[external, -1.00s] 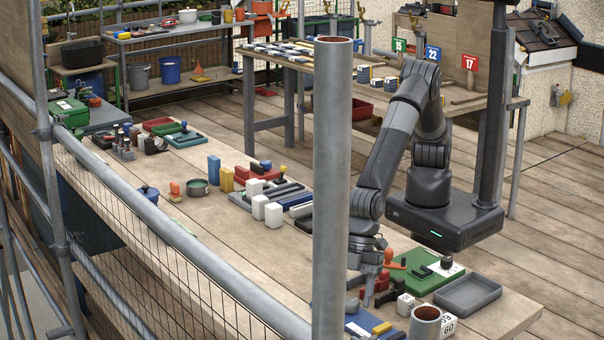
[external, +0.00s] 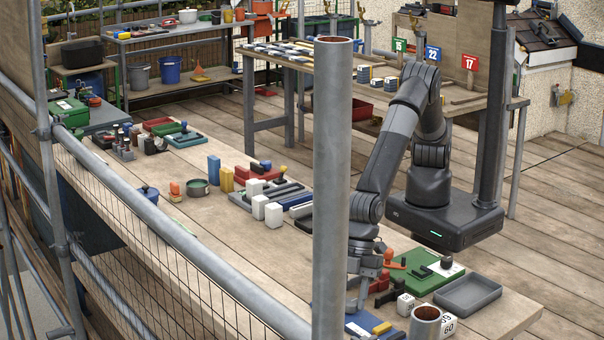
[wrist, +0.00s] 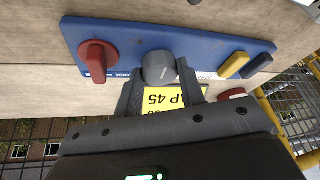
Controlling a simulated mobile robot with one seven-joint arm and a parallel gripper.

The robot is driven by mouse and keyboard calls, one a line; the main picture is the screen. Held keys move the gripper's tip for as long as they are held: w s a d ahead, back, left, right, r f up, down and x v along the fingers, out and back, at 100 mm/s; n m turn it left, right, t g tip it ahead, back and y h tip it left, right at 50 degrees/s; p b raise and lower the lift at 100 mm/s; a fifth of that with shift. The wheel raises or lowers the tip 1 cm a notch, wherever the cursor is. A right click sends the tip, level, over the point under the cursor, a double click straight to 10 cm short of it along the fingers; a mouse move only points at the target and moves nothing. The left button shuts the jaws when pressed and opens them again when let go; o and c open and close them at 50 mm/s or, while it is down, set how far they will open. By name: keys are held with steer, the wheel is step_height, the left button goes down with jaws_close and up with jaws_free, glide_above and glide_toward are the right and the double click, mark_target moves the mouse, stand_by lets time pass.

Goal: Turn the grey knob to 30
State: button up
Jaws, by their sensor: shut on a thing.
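The grey knob (wrist: 158,68) sits in the middle of a blue board (wrist: 205,45), seen in the wrist view. My gripper (wrist: 160,84) is shut on the grey knob, with one finger on each side. A yellow label (wrist: 172,98) lies just in front of the knob, partly hidden by my fingers. It shows upside-down print that reads "P 45", with more cut off below. The pointer position on the knob's scale cannot be read. In the external view my gripper (external: 359,293) reaches down at the board (external: 359,320), partly behind a grey pole.
A red knob (wrist: 98,58) stands at the left of the board, and a yellow block (wrist: 234,64) and a dark block (wrist: 258,66) at its right. In the external view, a green board (external: 425,275), grey tray (external: 468,294) and white numbered cubes (external: 405,304) stand close by.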

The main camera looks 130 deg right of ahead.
steer(key=shift+m, duration=0.3)
steer(key=shift+s+a+m+t+h, duration=0.15)
steer(key=shift+m+h, duration=0.4)
steer(key=shift+m, duration=0.8)
steer(key=shift+w+a+m+t+h, duration=0.15)
steer(key=shift+m+h, duration=0.4)
steer(key=shift+m, duration=0.8)
steer(key=shift+s+d, duration=0.1)
steer(key=o, duration=1)
steer(key=v, duration=1)
steer(key=shift+r, duration=0.4)
steer(key=shift+s, duration=0.1)
